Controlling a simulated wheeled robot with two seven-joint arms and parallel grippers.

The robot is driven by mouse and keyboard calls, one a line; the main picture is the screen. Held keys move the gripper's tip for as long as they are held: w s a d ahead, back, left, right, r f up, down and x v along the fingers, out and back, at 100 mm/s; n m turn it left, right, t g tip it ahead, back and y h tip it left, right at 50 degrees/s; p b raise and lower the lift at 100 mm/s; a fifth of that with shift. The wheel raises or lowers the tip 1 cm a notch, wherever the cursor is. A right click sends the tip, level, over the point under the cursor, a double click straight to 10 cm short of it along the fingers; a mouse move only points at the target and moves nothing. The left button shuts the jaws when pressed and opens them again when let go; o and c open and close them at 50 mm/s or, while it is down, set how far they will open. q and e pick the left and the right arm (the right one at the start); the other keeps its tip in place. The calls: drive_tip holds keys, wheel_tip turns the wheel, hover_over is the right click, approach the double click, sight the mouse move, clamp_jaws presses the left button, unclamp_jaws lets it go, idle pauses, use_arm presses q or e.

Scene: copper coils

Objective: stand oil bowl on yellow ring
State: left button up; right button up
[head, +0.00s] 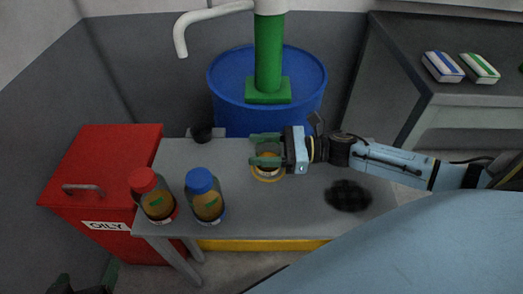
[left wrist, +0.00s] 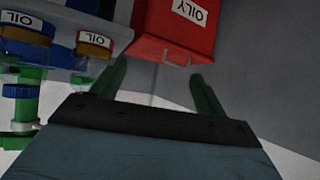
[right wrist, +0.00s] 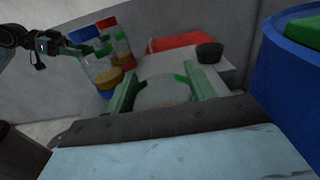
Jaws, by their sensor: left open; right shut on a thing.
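The oil bowl (head: 269,170), pale with amber contents, is between the fingers of my right gripper (head: 266,150) above the grey table. My right gripper is shut on it; its pale side also shows between the fingers in the right wrist view (right wrist: 162,94). The yellow ring (head: 267,180) shows as a thin curve around the bowl's lower edge in the head view. I cannot tell whether the bowl touches it. My left gripper (left wrist: 160,85) is open and empty, away from the bowl, at the lower left edge of the head view.
A red-capped bottle (head: 152,195) and a blue-capped bottle (head: 205,195) stand at the table's left front. A red OILY bin (head: 105,165) is left of the table (head: 310,200). A small dark cup (head: 201,133), blue drum (head: 225,110) and dark stain (head: 348,195) are nearby.

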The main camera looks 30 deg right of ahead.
use_arm(q)
drive_tip(key=shift+w+r, duration=0.1)
drive_tip(key=shift+r, duration=0.1)
drive_tip(key=shift+w+d, duration=0.1)
use_arm(e)
drive_tip(key=shift+f, duration=0.1)
drive_tip(key=o, duration=1.5)
drive_tip(key=shift+f, duration=0.1)
drive_tip(key=shift+c, duration=0.2)
use_arm(q)
drive_tip(key=shift+w+r+t, duration=0.2)
drive_tip(key=shift+r+t, duration=0.1)
drive_tip(key=shift+t, duration=0.1)
drive_tip(key=shift+s, duration=0.1)
drive_tip(key=s+a+f+g+y+p, duration=0.1)
drive_tip(key=s+a+f+g, duration=0.3)
drive_tip(key=s, duration=0.5)
wheel_tip(320, 180, down, 2)
drive_tip(key=g+p, duration=0.1)
drive_tip(key=g, duration=0.2)
drive_tip(key=shift+s+n+y, duration=0.15)
drive_tip(key=shift+n+y, duration=0.15)
drive_tip(key=shift+y, duration=0.1)
use_arm(e)
drive_tip(key=v, duration=1.2)
drive_tip(key=shift+d, duration=0.1)
